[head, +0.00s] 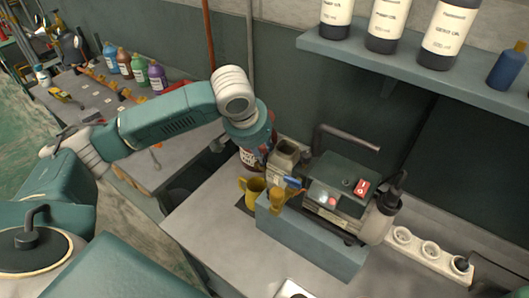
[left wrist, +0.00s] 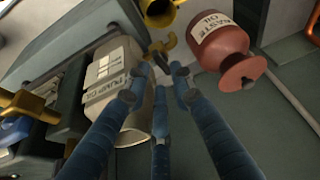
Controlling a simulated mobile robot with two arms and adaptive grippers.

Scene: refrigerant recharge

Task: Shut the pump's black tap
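The pump (head: 345,190) is a dark green box with a grey motor end, standing on a blue-grey block (head: 300,240). A black part (head: 397,182) shows at its right end; I cannot tell whether this is the black tap. A blue handle (head: 293,182) and brass fittings (head: 277,198) are at its left end. My left gripper (left wrist: 161,72) has its three blue fingers pointing toward a small brass piece (left wrist: 162,47), with a narrow gap between the tips and nothing clearly held. In the head view it is mostly hidden by its wrist, behind and left of the pump. My right gripper is out of view.
A pump oil bottle (left wrist: 115,75) and a red waste oil bottle (left wrist: 222,45) stand close on either side of the left fingers. A brass cup-like part (head: 250,188) is left of the pump. A power strip (head: 430,253) lies at the right. The bench front-left (head: 215,235) is clear.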

